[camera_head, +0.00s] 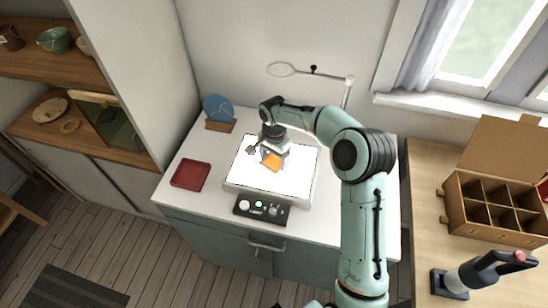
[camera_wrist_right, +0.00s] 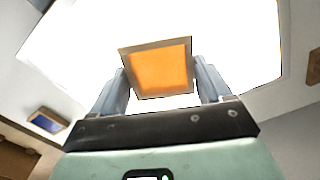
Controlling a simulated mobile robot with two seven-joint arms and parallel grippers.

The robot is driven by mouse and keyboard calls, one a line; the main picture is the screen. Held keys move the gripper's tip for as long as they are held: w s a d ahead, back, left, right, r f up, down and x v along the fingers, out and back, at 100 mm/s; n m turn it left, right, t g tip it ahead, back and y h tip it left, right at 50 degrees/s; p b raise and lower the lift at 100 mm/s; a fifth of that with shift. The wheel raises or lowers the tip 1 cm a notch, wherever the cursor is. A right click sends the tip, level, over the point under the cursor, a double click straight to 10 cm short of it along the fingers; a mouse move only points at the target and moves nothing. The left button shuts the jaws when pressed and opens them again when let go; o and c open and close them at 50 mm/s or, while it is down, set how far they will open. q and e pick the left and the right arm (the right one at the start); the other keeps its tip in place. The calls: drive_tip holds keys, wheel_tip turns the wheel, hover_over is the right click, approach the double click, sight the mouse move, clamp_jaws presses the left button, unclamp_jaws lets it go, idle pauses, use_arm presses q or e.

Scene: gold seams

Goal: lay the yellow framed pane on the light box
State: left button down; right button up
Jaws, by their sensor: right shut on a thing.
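The yellow framed pane (camera_head: 271,162) looks orange-yellow with a thin greyish-brown frame. My right gripper (camera_head: 272,154) is shut on it, over the middle of the light box. In the right wrist view the pane (camera_wrist_right: 160,68) sits between the two fingers, in front of the glowing white surface. The light box (camera_head: 240,179) is a bright white panel on the counter; it fills much of the right wrist view (camera_wrist_right: 75,45). I cannot tell whether the pane touches the panel. My left gripper is not in view.
A red tray (camera_head: 190,175) lies left of the light box. A blue disc on a wooden stand (camera_head: 219,110) is behind it. A black control box (camera_head: 261,208) sits in front. A ring magnifier (camera_head: 282,69) rises behind. A compartmented wooden box (camera_head: 497,207) stands on the right table.

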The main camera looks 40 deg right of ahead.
sight(274, 161)
drive_tip(key=shift+f, duration=0.1)
drive_tip(key=o, duration=1)
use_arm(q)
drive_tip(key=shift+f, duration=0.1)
use_arm(e)
drive_tip(key=shift+o, duration=0.2)
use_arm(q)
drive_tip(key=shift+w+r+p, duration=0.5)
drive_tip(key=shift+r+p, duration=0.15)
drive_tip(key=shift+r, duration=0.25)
use_arm(e)
wheel_tip(274, 161, up, 12)
drive_tip(key=shift+r, duration=0.2)
drive_tip(key=shift+f, duration=0.1)
